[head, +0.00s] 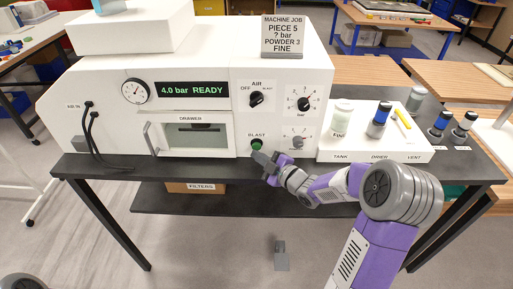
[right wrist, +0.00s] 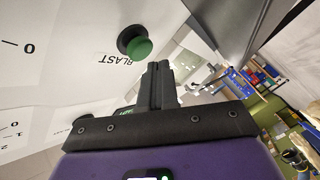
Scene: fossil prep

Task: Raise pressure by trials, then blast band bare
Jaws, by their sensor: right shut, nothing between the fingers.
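The white blasting machine (head: 200,62) stands on a dark bench, its display (head: 192,89) reading "4.0 bar READY". The round gauge (head: 135,91) is left of the display. The AIR knob (head: 256,98) and the bar dial (head: 303,104) are on the right panel. The closed drawer (head: 180,137) has a dark window. The green BLAST button (head: 257,144) shows also in the right wrist view (right wrist: 139,47). My right gripper (head: 262,160) is shut and empty just below the button, apart from it in the wrist view (right wrist: 158,68). My left gripper is not in view.
A job card (head: 283,37) on top reads "PIECE 5, ? bar, POWDER 3, FINE". A white tray (head: 345,155) at right, marked TANK, DRIER, VENT, holds a FINE jar (head: 340,118) and a blue-banded bottle (head: 379,120). More bottles stand farther right. Hoses (head: 92,130) hang at left.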

